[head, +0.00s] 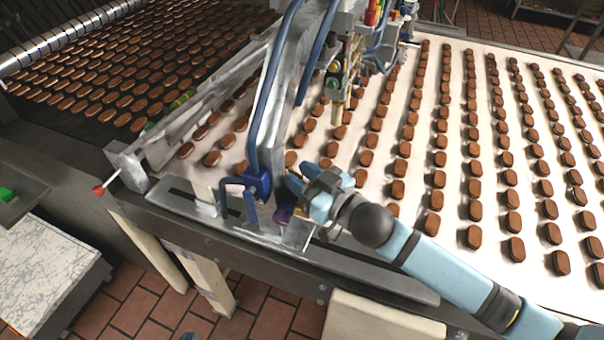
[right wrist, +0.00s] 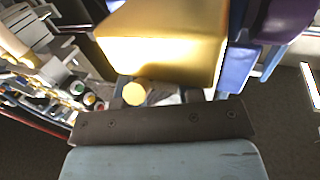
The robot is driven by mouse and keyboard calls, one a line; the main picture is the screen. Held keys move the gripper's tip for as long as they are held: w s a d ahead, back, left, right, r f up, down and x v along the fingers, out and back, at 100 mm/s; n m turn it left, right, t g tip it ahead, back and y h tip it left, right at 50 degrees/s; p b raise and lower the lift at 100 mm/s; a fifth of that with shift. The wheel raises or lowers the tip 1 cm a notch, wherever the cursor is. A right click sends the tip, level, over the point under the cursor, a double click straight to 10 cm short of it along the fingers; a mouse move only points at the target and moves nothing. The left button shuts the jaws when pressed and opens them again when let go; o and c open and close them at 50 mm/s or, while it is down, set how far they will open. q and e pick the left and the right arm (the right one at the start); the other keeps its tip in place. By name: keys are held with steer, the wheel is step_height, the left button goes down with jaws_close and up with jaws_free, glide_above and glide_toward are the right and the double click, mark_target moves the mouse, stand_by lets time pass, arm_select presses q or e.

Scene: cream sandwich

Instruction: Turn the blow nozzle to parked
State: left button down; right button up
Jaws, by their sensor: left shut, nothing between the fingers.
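In the right wrist view a large brass-coloured block (right wrist: 165,42) is right in front of the gripper's dark bar (right wrist: 160,122). Its fingertips cannot be made out, so I cannot tell whether it grips the block. Which part is the blow nozzle is unclear. A brass-coloured tube (head: 338,114) hangs over the belt behind the gripper.
The pale belt (head: 455,200) carries rows of brown biscuits. A metal frame with blue hoses (head: 268,100) rises over it. A red-tipped lever (head: 100,189) sticks out at the left corner. A worn pale tabletop (head: 40,265) stands at the lower left.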

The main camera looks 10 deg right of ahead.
jaws_close()
